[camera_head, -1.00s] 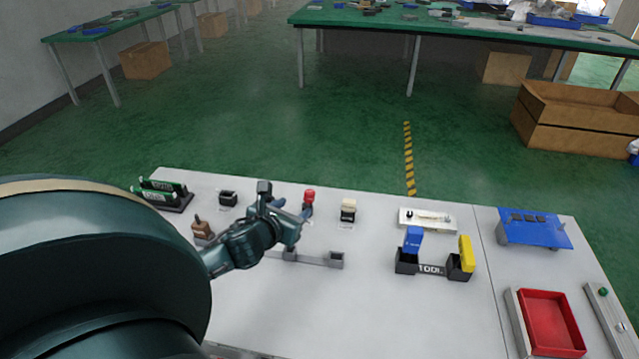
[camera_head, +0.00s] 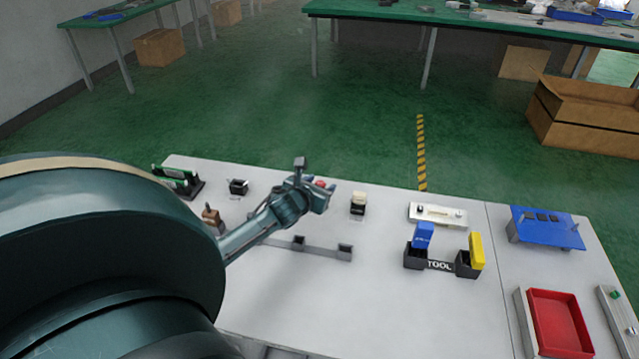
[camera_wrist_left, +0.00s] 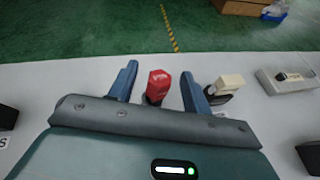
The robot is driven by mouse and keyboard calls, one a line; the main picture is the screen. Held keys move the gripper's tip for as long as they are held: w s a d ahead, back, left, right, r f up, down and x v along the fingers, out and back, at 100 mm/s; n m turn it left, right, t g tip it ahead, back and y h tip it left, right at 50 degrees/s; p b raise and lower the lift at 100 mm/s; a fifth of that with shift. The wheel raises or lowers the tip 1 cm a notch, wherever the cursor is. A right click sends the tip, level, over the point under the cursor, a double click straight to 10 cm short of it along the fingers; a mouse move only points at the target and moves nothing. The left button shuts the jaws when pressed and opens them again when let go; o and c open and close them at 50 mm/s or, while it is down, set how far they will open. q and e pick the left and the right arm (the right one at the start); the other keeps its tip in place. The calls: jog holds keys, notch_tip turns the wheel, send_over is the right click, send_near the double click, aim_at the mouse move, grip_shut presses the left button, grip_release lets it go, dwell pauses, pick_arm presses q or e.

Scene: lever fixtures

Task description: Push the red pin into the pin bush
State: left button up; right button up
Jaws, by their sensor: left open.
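The red pin (camera_wrist_left: 157,86) stands between the two open fingers of my left gripper (camera_wrist_left: 160,80) in the left wrist view. Gaps show on both sides of it. In the head view only a bit of the red pin (camera_head: 320,184) shows behind my left gripper (camera_head: 327,191). The gripper is open and holds nothing. The pin's lower part and the pin bush are hidden by the gripper, so I cannot tell how deep the pin sits. My right gripper is not in view.
A cream-topped black fixture (camera_head: 358,205) stands just right of the gripper. A grey rail (camera_head: 300,246) lies in front. A brown-handled fixture (camera_head: 211,217) and a black block (camera_head: 238,187) are to the left, a tool holder (camera_head: 440,265) to the right. The front middle of the table is clear.

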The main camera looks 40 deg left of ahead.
pick_arm(q)
jog(key=shift+x, duration=1.1)
jog(key=shift+c, duration=0.3)
grip_shut()
